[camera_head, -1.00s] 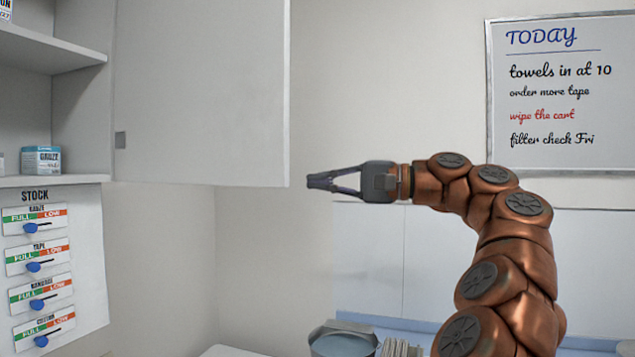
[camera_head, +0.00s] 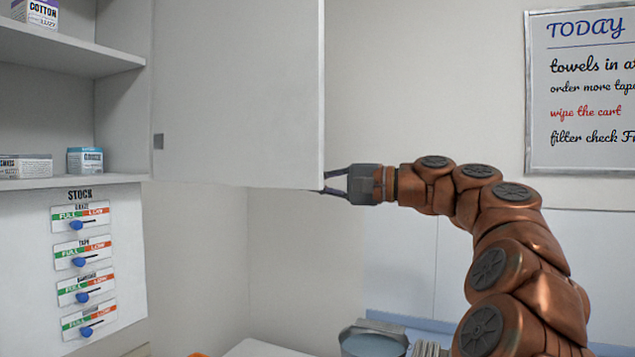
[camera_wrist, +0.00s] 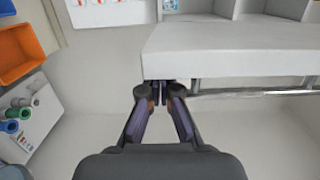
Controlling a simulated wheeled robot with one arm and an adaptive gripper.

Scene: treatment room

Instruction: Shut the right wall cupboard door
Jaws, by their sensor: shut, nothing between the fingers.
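The right wall cupboard door (camera_head: 240,90) stands open in the head view, a plain white panel with its free edge on the right. My gripper (camera_head: 328,182) is at the lower corner of that free edge, its fingertips partly hidden behind the panel. In the wrist view, my gripper (camera_wrist: 160,92) is shut and empty, its tips close against the corner of the white door (camera_wrist: 235,48). I cannot tell whether the fingers touch the door.
Open shelves (camera_head: 70,120) with small boxes are at the left, above a stock chart (camera_head: 90,255). A whiteboard (camera_head: 580,90) hangs at the right. A metal basin (camera_head: 372,340) stands below my arm. An orange bin (camera_wrist: 20,50) shows in the wrist view.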

